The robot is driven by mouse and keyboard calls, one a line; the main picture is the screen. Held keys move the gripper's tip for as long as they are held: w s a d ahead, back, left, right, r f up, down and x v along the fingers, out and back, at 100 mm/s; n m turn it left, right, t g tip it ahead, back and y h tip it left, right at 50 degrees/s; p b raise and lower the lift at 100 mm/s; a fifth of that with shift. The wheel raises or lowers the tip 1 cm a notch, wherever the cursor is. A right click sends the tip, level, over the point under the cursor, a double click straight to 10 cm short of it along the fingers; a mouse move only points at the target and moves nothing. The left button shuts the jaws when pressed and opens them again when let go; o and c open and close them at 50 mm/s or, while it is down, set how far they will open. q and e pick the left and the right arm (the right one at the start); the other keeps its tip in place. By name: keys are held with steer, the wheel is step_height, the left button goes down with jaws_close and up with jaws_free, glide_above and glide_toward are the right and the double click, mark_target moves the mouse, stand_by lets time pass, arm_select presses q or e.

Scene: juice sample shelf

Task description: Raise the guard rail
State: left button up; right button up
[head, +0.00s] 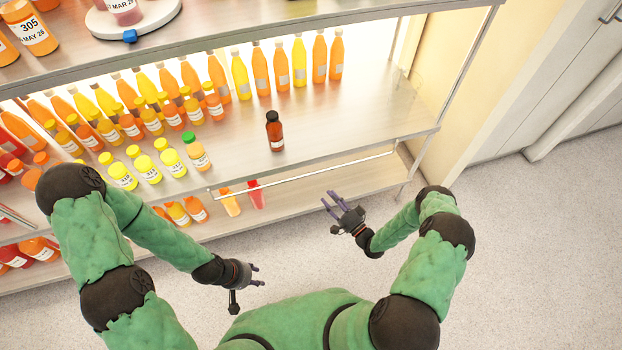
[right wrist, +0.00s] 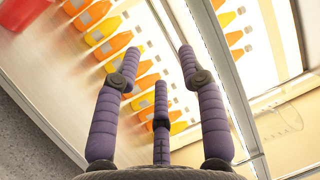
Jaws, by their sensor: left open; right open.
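The guard rail (head: 305,174) is a thin pale bar along the front of the middle shelf (head: 350,115), toward its right end. It sits low, just below the shelf's front edge. My right gripper (head: 330,201) is open and empty, in front of the rail and apart from it. In the right wrist view its purple fingers (right wrist: 160,62) are spread, with nothing between them. My left gripper (head: 260,275) is open and empty, lower and further left, away from the shelf. A brown bottle with a dark cap (head: 275,131) stands upright on the middle shelf behind the rail.
Rows of orange and yellow juice bottles (head: 260,70) stand at the back and left of the middle shelf. More bottles (head: 230,202) stand on the lower shelf. A white round device (head: 135,17) is on the top shelf. The floor (head: 530,240) at right is clear.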

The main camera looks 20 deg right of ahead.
steer(key=b+x, duration=0.2)
steer(key=x, duration=0.8)
steer(key=shift+w, duration=0.35)
steer(key=shift+a, duration=0.15)
jaws_close()
